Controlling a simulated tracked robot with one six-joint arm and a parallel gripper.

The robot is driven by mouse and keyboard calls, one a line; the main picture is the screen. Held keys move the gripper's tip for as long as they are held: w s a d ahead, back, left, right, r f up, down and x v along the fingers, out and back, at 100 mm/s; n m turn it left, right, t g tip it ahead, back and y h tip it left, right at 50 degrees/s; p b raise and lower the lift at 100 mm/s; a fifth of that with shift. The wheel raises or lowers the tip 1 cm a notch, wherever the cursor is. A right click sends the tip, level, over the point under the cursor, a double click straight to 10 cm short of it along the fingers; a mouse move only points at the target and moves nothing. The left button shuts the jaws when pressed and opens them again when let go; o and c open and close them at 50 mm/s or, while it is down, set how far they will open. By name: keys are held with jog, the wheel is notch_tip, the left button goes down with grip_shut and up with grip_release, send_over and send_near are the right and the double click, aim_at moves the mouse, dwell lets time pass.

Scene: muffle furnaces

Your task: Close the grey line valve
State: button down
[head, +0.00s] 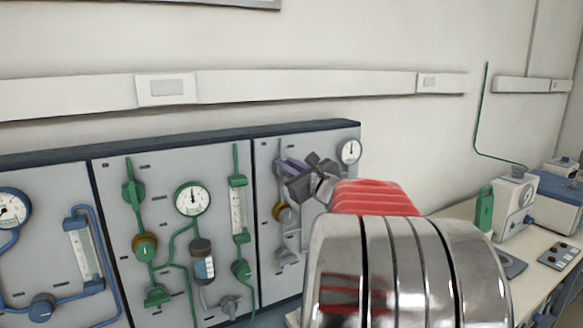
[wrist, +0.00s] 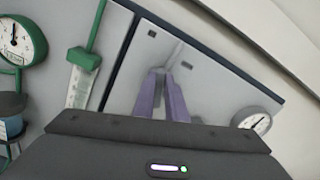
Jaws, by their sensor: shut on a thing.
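The grey line runs down the right wall panel (head: 265,150). My gripper (head: 284,167) reaches this panel from the right, with its purple fingers at the upper part of the grey pipe (head: 281,150). The fingers are shut on the grey line valve, which they and the gripper body mostly hide. In the wrist view my gripper (wrist: 167,78) shows its two purple fingers close together against the grey panel (wrist: 200,80), with a bit of grey pipe (wrist: 177,55) beyond them. The valve's handle angle cannot be made out.
Below the fingers is a brass-coloured knob (head: 283,213) on the grey line. A round gauge (head: 350,151) sits at the panel's upper right. The green line's panel (head: 170,165) and blue line's panel (head: 40,180) lie left. A bench (head: 535,262) with instruments stands right.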

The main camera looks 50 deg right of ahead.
jog(key=shift+w+a+f+n, duration=0.1)
jog(key=shift+a+f+n, duration=0.25)
jog(key=shift+n, duration=2)
jog(key=shift+w+a+f+n, duration=0.1)
jog(key=shift+f+n, duration=0.3)
jog(key=shift+n, duration=1.9)
jog(key=shift+w+a+f+n, duration=0.1)
jog(key=shift+a+f+n, duration=0.25)
jog(key=shift+n, duration=2)
jog(key=shift+d+f, duration=0.1)
jog(key=c, duration=2.1)
grip_release()
jog(key=o, duration=0.3)
jog(key=shift+s, duration=0.1)
jog(key=shift+r, duration=0.2)
jog(key=shift+s, duration=0.15)
